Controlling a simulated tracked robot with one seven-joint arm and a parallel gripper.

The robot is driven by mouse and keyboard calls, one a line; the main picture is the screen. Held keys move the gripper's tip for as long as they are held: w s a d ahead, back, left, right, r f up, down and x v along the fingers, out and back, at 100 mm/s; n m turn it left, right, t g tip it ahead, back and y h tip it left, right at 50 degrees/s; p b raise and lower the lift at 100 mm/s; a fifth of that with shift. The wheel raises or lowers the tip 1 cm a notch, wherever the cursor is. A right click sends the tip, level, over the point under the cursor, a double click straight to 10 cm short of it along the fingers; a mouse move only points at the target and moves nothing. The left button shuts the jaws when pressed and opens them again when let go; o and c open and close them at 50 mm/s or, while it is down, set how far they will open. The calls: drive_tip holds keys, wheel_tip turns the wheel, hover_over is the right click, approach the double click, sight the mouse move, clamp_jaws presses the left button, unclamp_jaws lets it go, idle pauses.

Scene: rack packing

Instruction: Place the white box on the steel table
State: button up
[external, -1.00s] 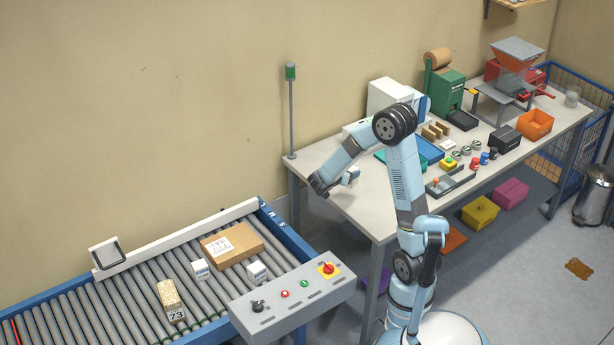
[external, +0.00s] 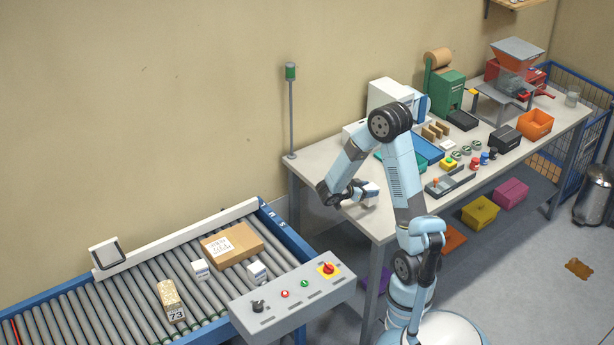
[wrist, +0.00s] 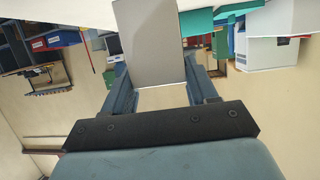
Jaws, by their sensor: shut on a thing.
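The white box (external: 371,191) is held at the end of my gripper (external: 361,190), over the left end of the steel table (external: 311,172). In the wrist view the box (wrist: 148,45) shows as a plain pale grey face between the two fingers of my gripper (wrist: 155,88). The gripper is shut on it. Whether the box touches the tabletop or hangs above it I cannot tell. The table's left end around the box looks bare.
A teal tray (external: 417,158) and a blue tray (external: 428,148) lie right of the box, beyond my arm. The conveyor (external: 120,300) at left carries a brown carton (external: 231,244), two small white boxes (external: 257,272) and a tan package (external: 171,299). A signal post (external: 291,115) stands at the table's back-left corner.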

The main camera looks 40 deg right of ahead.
drive_tip(key=shift+f, duration=1.35)
drive_tip(key=o, duration=1.2)
drive_tip(key=shift+f, duration=0.1)
drive_tip(key=shift+c, duration=0.2)
